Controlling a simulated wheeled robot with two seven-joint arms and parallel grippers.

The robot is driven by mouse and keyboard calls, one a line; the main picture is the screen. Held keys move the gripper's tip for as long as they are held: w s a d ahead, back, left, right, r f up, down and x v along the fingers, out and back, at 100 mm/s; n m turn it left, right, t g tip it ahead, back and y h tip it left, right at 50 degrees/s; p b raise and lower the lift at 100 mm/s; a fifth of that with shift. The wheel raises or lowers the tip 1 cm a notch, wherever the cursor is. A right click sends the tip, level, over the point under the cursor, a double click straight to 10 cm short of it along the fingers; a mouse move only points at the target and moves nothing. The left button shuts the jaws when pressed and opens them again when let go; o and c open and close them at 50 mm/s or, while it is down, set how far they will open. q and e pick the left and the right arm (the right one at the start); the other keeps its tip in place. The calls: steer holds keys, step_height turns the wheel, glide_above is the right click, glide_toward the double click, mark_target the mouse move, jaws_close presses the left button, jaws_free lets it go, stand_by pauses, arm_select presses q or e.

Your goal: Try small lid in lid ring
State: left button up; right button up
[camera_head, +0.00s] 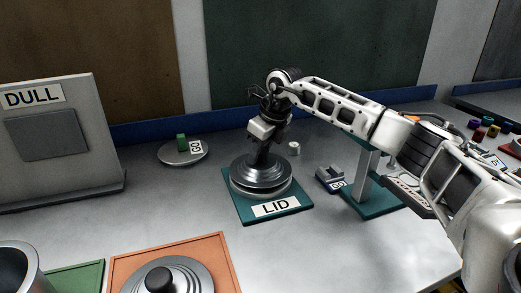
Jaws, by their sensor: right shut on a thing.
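A dark grey stepped small lid (262,174) is over the lid ring (262,192), a pale metal ring on the teal mat marked LID (236,206). The lid looks about level. I cannot tell whether it rests in the ring or hangs just above it. My right gripper (263,146) reaches down from above, shut on the small lid at its dark knob. The fingers partly hide the knob. My left gripper is not in view.
A larger silver lid with a black knob (159,280) lies on an orange mat (221,262) in front. A grey board marked DULL (95,120) stands at left. A small white cylinder (294,148) is behind the mat.

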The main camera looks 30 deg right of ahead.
steer(key=shift+f+b, duration=0.3)
steer(key=shift+f, duration=0.25)
steer(key=o, duration=1.2)
steer(key=v, duration=1.6)
steer(key=shift+b, duration=0.45)
steer(key=shift+s, duration=0.1)
